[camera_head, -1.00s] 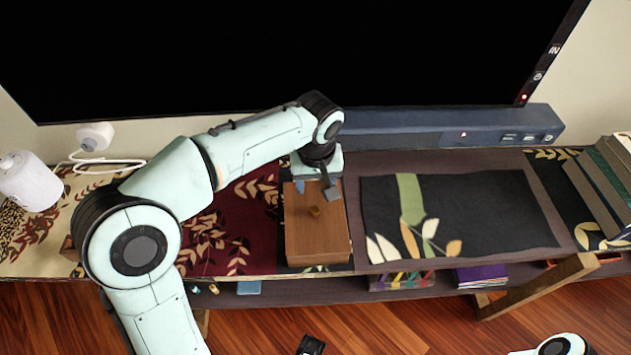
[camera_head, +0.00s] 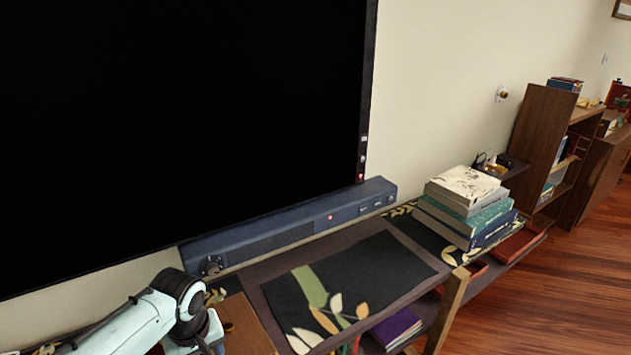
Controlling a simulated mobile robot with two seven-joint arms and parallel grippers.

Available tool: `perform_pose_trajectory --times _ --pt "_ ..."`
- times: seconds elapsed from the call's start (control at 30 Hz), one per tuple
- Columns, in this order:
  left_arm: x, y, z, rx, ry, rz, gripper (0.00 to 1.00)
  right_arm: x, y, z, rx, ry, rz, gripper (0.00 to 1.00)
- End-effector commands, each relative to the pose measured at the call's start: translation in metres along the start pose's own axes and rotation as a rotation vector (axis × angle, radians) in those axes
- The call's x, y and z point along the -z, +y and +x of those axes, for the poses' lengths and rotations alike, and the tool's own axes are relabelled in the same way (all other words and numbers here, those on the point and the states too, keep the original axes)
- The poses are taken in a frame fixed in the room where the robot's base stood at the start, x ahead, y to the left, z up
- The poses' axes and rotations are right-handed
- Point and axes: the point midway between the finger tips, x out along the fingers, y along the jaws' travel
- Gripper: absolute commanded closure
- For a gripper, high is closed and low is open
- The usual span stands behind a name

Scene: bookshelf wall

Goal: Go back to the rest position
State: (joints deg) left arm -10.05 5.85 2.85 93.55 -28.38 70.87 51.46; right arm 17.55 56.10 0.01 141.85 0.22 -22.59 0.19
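My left arm comes in at the lower left, and my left gripper (camera_head: 216,340) is at the bottom edge, beside the brown wooden box (camera_head: 246,326) on the TV bench. Its fingers are small, dark and partly cut off, so I cannot tell whether they are open or shut, or whether they touch the box. Most of the box is also below the picture edge. My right gripper is out of view.
A large black TV (camera_head: 180,120) stands behind a blue-grey soundbar (camera_head: 290,227). A dark leaf-pattern mat (camera_head: 385,275) lies on the bench. A book stack (camera_head: 465,210) stands to its right, with a brown bookshelf (camera_head: 540,130) beyond. Wooden floor (camera_head: 560,290) is clear at the lower right.

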Motion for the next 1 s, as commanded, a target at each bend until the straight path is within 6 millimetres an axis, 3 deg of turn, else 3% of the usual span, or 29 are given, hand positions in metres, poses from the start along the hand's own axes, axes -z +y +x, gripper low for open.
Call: perform_pose_trajectory --times 0.17,0.27,0.4,0.5,0.6,0.7,0.83,1.0 --pt "-0.026 0.025 0.096 -0.058 -0.121 0.141 0.43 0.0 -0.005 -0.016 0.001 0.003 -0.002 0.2" --pt "-0.054 0.031 0.154 -0.112 -0.193 0.203 0.43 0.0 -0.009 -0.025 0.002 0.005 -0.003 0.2" --pt "-0.117 0.022 0.235 -0.203 -0.293 0.25 0.43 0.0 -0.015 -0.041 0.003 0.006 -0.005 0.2" --pt "-0.171 0.004 0.278 -0.258 -0.339 0.248 0.43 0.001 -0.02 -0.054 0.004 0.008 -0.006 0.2" --pt "-0.221 -0.018 0.301 -0.282 -0.358 0.235 0.43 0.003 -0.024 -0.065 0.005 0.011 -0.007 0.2" --pt "-0.258 -0.037 0.31 -0.283 -0.36 0.227 0.43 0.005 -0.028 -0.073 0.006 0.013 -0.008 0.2" --pt "-0.285 -0.054 0.312 -0.271 -0.354 0.223 0.43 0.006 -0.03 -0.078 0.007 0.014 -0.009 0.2" --pt "-0.293 -0.06 0.313 -0.265 -0.347 0.226 0.43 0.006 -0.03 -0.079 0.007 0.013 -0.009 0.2"
